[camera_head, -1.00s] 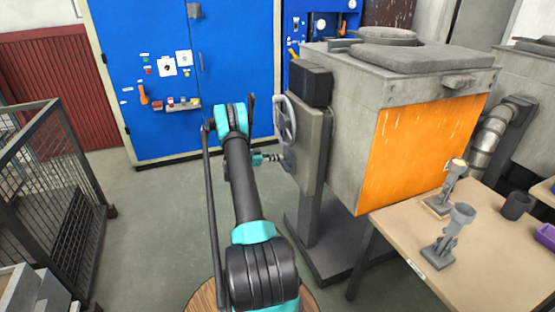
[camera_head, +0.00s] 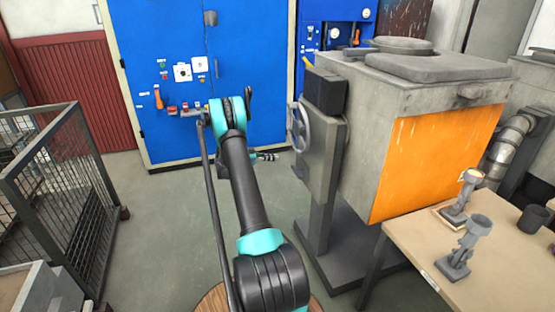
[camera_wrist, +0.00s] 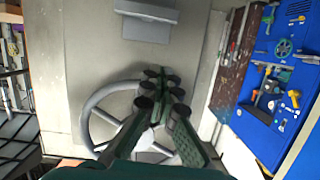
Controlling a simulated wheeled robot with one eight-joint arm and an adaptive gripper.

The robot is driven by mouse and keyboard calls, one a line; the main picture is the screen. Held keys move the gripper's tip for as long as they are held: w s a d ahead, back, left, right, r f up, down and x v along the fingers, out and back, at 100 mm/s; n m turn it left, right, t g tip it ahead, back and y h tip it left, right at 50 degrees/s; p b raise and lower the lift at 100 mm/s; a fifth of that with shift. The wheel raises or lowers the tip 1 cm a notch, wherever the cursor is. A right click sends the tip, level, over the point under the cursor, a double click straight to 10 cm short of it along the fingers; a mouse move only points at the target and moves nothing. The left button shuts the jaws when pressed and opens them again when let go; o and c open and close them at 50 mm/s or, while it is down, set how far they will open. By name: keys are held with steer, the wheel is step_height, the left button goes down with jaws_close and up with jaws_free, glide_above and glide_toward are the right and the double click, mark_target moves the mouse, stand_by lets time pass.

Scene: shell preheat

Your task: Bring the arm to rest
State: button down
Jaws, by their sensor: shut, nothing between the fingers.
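My arm (camera_head: 243,185) reaches forward from the bottom of the head view, with its elbow bent high in front of the blue cabinet. My gripper (camera_head: 272,157) shows small at its far end, left of the furnace's handwheel (camera_head: 302,128) and apart from it. In the wrist view my gripper (camera_wrist: 160,78) has its fingertips together with nothing held between them. The grey handwheel (camera_wrist: 92,132) lies behind and left of the fingers there, partly hidden by them.
The grey furnace (camera_head: 360,120) with an orange front (camera_head: 425,160) stands right of my arm. A table (camera_head: 480,280) with casting parts is at the lower right. A wire cage (camera_head: 75,200) stands left. A blue cabinet (camera_head: 165,60) is behind. Open floor (camera_head: 165,220) lies between cage and arm.

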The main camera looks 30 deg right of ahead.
stand_by(0.5)
